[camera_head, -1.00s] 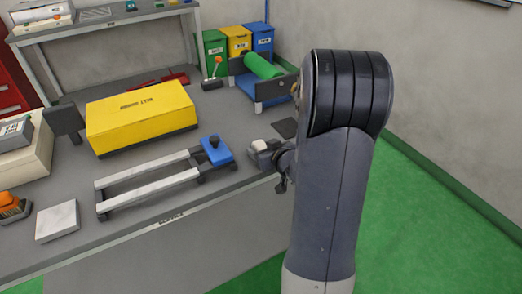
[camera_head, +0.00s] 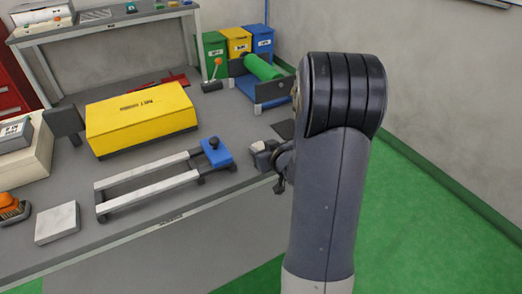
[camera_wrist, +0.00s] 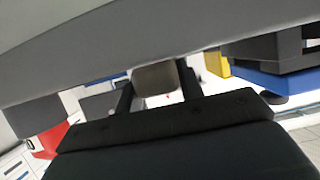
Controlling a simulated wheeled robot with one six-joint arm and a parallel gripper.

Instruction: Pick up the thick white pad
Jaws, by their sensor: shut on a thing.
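A small, thick white pad (camera_head: 257,147) sits at the end of my gripper (camera_head: 268,157), close to the right front edge of the workbench in the head view. In the wrist view the pad (camera_wrist: 155,79) is a pale grey-beige block between the two dark fingers of my gripper (camera_wrist: 155,88), which is shut on it. Part of the pad is hidden by the gripper. I cannot tell whether the pad touches the bench.
A larger flat white slab (camera_head: 57,222) lies at the bench's front left. A pale rail frame with a blue slider (camera_head: 216,152) lies left of my gripper. Behind are a yellow box (camera_head: 141,118) and a green roller (camera_head: 262,68). Green floor is clear at right.

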